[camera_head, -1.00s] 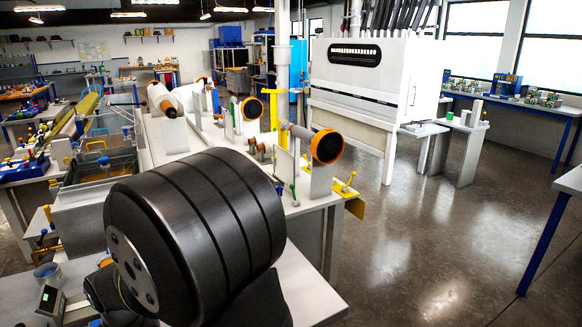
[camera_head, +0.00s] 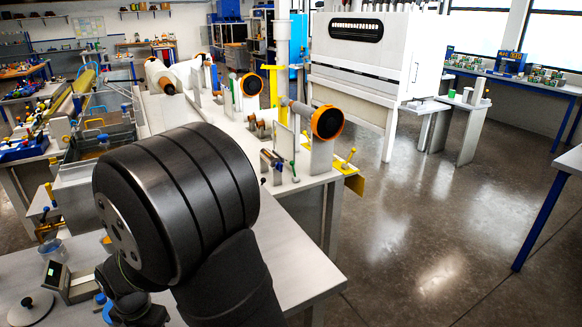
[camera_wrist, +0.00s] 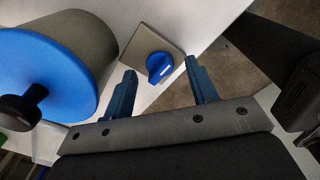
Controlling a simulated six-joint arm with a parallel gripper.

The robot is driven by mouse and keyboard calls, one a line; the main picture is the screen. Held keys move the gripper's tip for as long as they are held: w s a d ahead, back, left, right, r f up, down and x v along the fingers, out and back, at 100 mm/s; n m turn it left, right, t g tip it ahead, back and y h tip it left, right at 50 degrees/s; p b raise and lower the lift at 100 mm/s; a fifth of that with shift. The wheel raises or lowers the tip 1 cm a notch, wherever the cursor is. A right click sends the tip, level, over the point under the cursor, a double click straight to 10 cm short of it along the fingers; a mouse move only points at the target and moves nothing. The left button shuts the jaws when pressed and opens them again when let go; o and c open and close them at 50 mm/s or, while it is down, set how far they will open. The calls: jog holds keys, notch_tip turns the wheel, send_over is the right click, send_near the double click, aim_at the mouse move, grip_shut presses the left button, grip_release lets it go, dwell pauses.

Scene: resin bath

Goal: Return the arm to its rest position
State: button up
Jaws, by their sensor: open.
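My arm fills the lower left of the head view, with its large black joint in front of the bench. My gripper (camera_wrist: 162,88) shows in the wrist view as two blue fingers set wide apart, with nothing between them. A blue rotary knob (camera_wrist: 158,66) on a grey-brown square plate shows just beyond the fingertips, apart from them as far as I can tell. The fingers are not clear in the head view.
A large blue-ended roller (camera_wrist: 45,75) with a black knob lies left of the fingers in the wrist view. In the head view, the resin bath (camera_head: 100,148) is at left, orange-rimmed rollers (camera_head: 327,122) stand mid-bench, and a white cabinet (camera_head: 365,60) stands behind. Floor at right is clear.

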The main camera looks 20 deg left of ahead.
jog(key=m, duration=0.5)
jog(key=shift+m, duration=2.8)
jog(key=shift+n, duration=0.3)
jog(key=n, duration=0.9)
